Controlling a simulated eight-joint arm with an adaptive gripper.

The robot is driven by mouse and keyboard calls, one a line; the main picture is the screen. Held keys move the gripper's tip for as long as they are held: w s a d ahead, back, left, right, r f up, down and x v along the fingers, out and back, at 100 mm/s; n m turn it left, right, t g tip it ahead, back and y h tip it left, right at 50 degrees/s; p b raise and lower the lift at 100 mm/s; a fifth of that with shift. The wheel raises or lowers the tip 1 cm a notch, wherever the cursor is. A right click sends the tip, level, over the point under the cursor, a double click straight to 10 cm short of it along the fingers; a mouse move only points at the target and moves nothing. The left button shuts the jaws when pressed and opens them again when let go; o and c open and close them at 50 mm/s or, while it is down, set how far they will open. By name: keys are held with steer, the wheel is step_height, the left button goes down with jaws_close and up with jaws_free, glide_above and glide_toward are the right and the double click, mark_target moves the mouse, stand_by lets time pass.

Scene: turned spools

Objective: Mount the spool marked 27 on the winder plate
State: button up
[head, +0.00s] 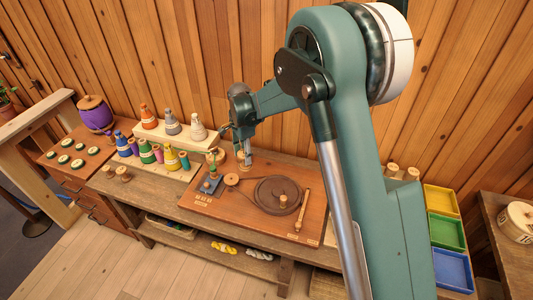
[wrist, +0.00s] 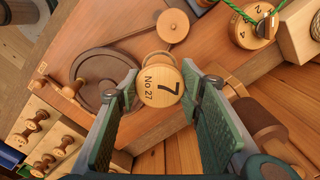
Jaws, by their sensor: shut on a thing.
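The spool marked No 27 (wrist: 161,88) is pale turned wood with a large dark 7 on its round end. It sits between the two green-padded fingers of my gripper (wrist: 160,80), which is shut on it. The dark round winder plate (wrist: 92,66) lies behind and left of the spool in the wrist view, partly hidden by the left finger. My gripper (head: 243,151) is over the board's back edge there, left of the plate.
Bottles and cones (head: 172,158) stand to the left. Yellow, green and blue trays (head: 447,233) lie to the right.

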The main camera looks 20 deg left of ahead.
steer(key=s+a, duration=0.3)
steer(key=a, duration=0.3)
steer(key=shift+a+n, duration=0.3)
steer(key=shift+f, duration=0.1)
steer(key=shift+f, duration=0.2)
steer(key=shift+f+b, duration=0.65)
steer(key=shift+f, duration=1.85)
steer(key=shift+f+b, duration=0.35)
steer(key=shift+b, duration=0.1)
steer(key=shift+b, duration=0.5)
stand_by(0.4)
steer(key=shift+f+b, duration=0.45)
steer(key=shift+f, duration=0.1)
stand_by(0.6)
